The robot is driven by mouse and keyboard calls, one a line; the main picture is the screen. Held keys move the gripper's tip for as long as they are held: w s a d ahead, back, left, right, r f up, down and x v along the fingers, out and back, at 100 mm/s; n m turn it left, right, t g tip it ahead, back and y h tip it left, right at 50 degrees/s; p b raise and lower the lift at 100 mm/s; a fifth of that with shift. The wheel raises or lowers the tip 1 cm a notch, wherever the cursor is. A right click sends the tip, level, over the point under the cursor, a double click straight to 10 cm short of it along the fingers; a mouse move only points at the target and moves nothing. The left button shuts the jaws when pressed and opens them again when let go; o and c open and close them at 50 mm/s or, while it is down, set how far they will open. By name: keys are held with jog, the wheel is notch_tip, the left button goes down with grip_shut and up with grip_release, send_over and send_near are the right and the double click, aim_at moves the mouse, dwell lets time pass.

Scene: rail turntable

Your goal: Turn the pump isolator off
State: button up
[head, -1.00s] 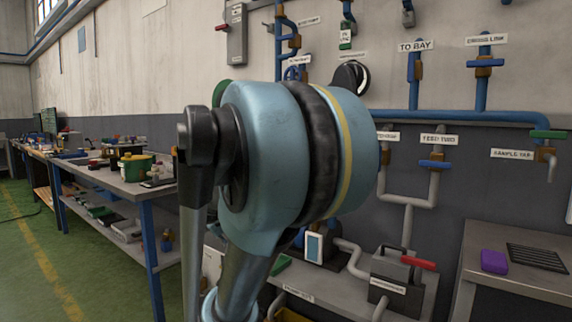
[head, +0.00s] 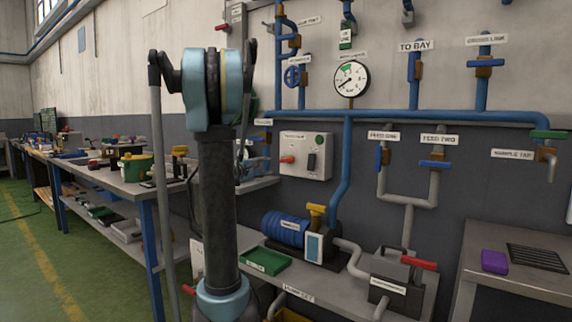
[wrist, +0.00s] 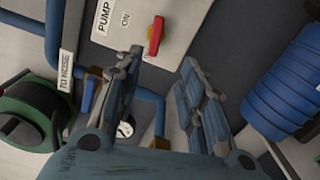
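In the head view the handle lies roughly level. In the turned wrist view, the red handle (wrist: 156,36) with a yellow edge sits on the box face (wrist: 178,12), beside the words PUMP and ON. My gripper (wrist: 161,62) is open and empty, its two fingers apart and short of the box. The handle shows beyond the fingertips, not touched.
Blue pipes (head: 345,170) and a round gauge (head: 351,78) are right of and above the box. A blue pump (head: 285,228) with a yellow top and a green tray (head: 264,262) stand below. In the wrist view a blue pipe (wrist: 52,40) passes left of the box.

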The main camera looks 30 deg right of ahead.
aim_at(285, 160)
jog(key=x, duration=1.8)
jog(key=shift+w+a+r, duration=0.1)
jog(key=shift+w+r, duration=0.15)
jog(key=shift+w, duration=0.05)
jog(key=shift+c, duration=0.3)
